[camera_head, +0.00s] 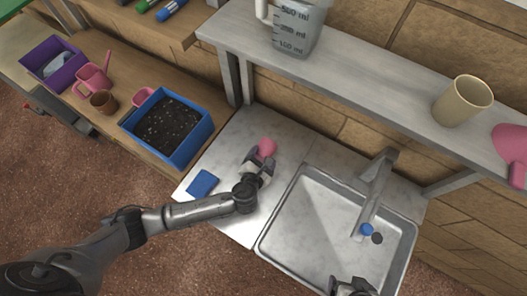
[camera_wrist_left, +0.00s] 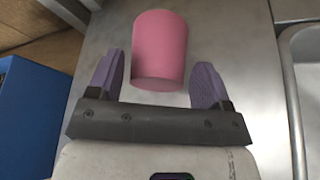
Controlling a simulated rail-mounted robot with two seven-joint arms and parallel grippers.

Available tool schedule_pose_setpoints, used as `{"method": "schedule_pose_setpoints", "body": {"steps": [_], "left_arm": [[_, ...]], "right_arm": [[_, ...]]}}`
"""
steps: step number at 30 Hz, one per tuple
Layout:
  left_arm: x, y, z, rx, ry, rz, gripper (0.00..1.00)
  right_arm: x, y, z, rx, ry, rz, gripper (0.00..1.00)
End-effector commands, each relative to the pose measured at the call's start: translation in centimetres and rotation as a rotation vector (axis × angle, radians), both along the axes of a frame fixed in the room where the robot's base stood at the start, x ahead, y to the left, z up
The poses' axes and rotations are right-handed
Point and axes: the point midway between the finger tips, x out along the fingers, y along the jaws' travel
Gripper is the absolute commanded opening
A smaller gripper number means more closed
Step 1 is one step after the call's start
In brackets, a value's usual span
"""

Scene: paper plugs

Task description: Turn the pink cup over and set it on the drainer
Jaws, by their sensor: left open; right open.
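The pink cup (camera_head: 267,146) is on the steel counter (camera_head: 285,122) left of the sink, near the back. It fills the upper middle of the left wrist view (camera_wrist_left: 160,46); I cannot tell which way its mouth faces. My left gripper (camera_head: 260,160) is open just in front of the cup. In the left wrist view its two purple fingers (camera_wrist_left: 157,82) are on either side of the cup's near end, with gaps on both sides. My right gripper (camera_head: 352,284) is partly in view at the bottom, over the sink's front. I cannot make out a separate drainer.
The sink (camera_head: 312,215) with a faucet (camera_head: 374,190) is to the right. A blue sponge (camera_head: 202,183) lies at the left. A soil-filled blue box (camera_head: 186,158) stands further left. A shelf (camera_head: 372,85) above holds a beige cup (camera_head: 463,101) and a measuring jug (camera_head: 297,28).

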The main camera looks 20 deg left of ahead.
Motion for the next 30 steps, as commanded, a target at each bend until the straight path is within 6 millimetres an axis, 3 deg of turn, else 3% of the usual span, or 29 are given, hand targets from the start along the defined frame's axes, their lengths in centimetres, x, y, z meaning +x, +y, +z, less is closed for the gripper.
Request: {"method": "schedule_pose_setpoints", "body": {"steps": [6, 14, 26, 30], "left_arm": [[1.47, 0.09, -0.62, 0.000, 0.001, 0.000, 0.73], [1.53, 0.11, -0.62, 0.000, 0.001, 0.000, 0.72], [1.52, 0.11, -0.60, 0.000, 0.001, -0.001, 0.33], [1.52, 0.11, -0.60, 0.000, 0.001, -0.001, 0.33]], "right_arm": [[0.04, 0.00, -0.30, 0.000, -0.001, 0.000, 0.88], [0.05, 0.00, -0.28, 0.000, -0.001, 0.000, 0.88], [0.05, 0.09, -0.27, 0.003, -0.002, -0.002, 0.88], [0.05, 0.12, -0.26, 0.004, -0.001, -0.003, 0.88]]}}
